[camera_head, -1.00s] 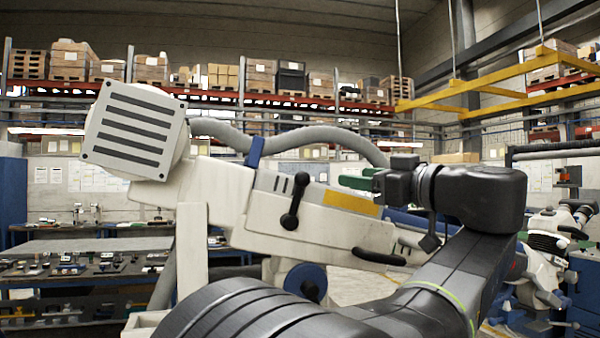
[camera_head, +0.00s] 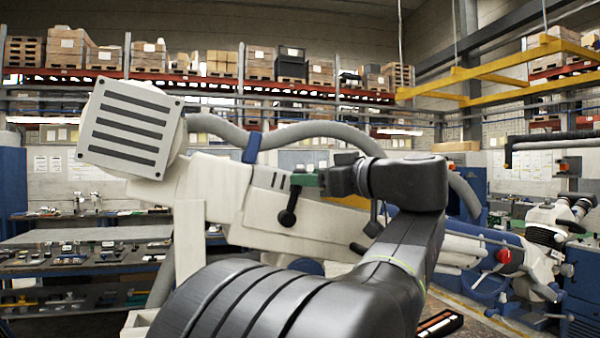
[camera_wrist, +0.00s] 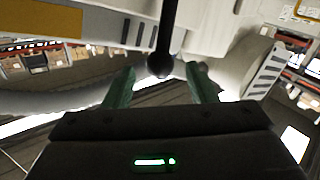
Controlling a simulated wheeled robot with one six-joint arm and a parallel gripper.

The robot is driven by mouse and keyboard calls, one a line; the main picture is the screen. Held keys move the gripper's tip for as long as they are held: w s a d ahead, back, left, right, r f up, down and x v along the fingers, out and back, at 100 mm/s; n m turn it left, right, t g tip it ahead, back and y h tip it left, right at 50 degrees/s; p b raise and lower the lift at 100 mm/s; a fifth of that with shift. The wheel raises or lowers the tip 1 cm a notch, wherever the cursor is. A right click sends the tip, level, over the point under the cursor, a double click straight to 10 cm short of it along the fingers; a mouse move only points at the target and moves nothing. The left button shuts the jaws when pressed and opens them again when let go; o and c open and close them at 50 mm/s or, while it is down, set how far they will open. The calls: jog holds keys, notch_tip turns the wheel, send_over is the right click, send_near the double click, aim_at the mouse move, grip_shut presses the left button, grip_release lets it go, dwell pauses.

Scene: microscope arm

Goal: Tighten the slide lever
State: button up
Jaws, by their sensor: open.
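The slide lever (camera_head: 288,205) is a black lever with a ball end on the side of the cream microscope arm (camera_head: 240,205). In the head view my green-fingered gripper (camera_head: 305,179) overlaps the lever's upper part. In the wrist view the lever's black ball end (camera_wrist: 160,65) lies centrally between the tips of the two green fingers of my gripper (camera_wrist: 160,80). The fingers stand apart, with a visible gap on each side of the ball. I cannot tell how deep the ball sits between them.
A ribbed square head (camera_head: 130,127) is at the left end of the microscope arm, with a grey hose (camera_head: 310,130) arching above. A workbench (camera_head: 90,258) with small parts stands at left. Another microscope (camera_head: 545,245) stands at right.

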jog(key=shift+x, duration=1.85)
grip_shut()
